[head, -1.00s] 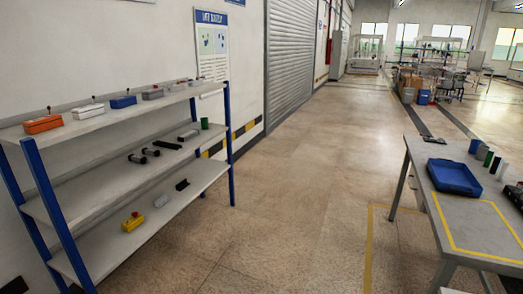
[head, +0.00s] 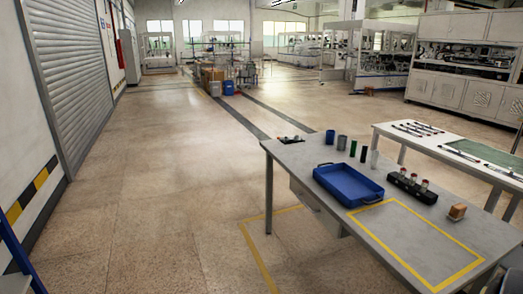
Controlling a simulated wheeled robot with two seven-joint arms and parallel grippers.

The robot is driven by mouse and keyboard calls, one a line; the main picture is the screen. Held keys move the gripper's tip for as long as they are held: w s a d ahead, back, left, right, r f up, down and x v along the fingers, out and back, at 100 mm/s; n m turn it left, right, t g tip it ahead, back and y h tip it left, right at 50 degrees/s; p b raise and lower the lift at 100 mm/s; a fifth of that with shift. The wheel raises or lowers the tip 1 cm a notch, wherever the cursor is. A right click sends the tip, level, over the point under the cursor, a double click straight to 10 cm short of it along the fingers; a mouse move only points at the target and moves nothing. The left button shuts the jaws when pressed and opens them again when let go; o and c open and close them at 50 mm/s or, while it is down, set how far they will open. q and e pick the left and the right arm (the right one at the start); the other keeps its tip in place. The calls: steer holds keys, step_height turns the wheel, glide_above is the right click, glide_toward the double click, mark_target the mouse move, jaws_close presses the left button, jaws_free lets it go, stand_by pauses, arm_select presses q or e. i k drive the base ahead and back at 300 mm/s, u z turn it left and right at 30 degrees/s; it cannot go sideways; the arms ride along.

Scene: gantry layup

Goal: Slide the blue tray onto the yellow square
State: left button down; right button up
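The blue tray (head: 347,186) lies on the grey table at the right of the head view. It is shallow and looks empty, with a handle at its near right end. The yellow square (head: 425,284) is a taped outline on the same table top, to the right of and nearer than the tray. The tray's near right edge reaches the outline's far left corner, and most of the tray lies outside it. Neither of my grippers is in view.
A white table (head: 463,135) stands behind at the right. The floor (head: 150,210) at left is open.

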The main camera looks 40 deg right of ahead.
mark_target(351, 188)
steer(key=z, duration=0.8)
steer(key=i, duration=1.55)
steer(key=z, duration=1.2)
